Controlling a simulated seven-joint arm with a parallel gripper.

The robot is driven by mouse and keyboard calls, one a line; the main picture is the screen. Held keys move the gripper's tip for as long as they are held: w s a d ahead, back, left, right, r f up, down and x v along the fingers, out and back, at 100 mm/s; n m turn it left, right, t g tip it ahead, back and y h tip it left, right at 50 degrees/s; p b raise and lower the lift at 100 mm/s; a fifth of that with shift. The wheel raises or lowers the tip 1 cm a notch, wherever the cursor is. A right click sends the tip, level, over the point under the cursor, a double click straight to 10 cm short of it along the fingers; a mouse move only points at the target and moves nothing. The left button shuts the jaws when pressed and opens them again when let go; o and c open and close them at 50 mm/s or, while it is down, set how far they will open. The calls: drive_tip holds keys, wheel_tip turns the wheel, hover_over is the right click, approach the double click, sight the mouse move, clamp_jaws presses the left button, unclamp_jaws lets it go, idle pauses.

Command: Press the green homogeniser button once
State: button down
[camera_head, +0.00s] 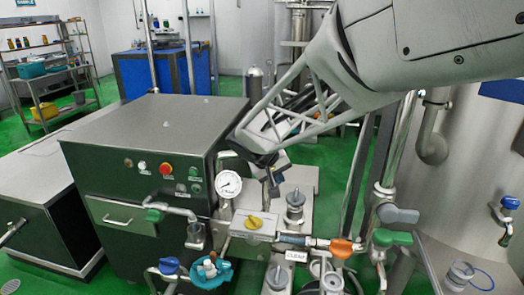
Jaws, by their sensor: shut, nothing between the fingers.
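The homogeniser is a dark cabinet (150,215) with a flat steel top, left of centre. Its front panel carries a red button on a yellow surround (166,169), a white button (142,167) and small green buttons on the right, one upper (195,171) and one lower (196,188). I cannot read any labels to tell which is the homogeniser button. My gripper (262,154) reaches in from the upper right and is shut and empty. It appears beside the cabinet's right edge, to the right of the green buttons and apart from them.
A pressure gauge (228,184) stands right of the panel. A drawer-like panel with a handle (120,216) is below the buttons.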

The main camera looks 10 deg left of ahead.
sight(193, 173)
drive_tip(key=w+a+f+n+t, duration=0.1)
drive_tip(key=a+f, duration=0.3)
drive_tip(key=a, duration=0.7)
drive_tip(key=a+f+n+t+y, duration=0.1)
drive_tip(key=a+f, duration=0.4)
drive_tip(key=a, duration=0.7)
drive_tip(key=w+a+f+n+t, duration=0.1)
drive_tip(key=a+f, duration=0.3)
drive_tip(key=a, duration=0.7)
drive_tip(key=shift+w+a+f+n+y, duration=0.25)
drive_tip(key=shift+w+f+n+y, duration=0.15)
drive_tip(key=shift+n, duration=0.4)
drive_tip(key=shift+w, duration=0.15)
drive_tip(key=w, duration=0.8)
drive_tip(key=shift+w, duration=0.2)
drive_tip(key=shift+w+r, duration=0.1)
drive_tip(key=shift+w, duration=0.75)
idle(0.7)
drive_tip(key=shift+s, duration=0.2)
idle(0.3)
drive_tip(key=shift+s, duration=0.65)
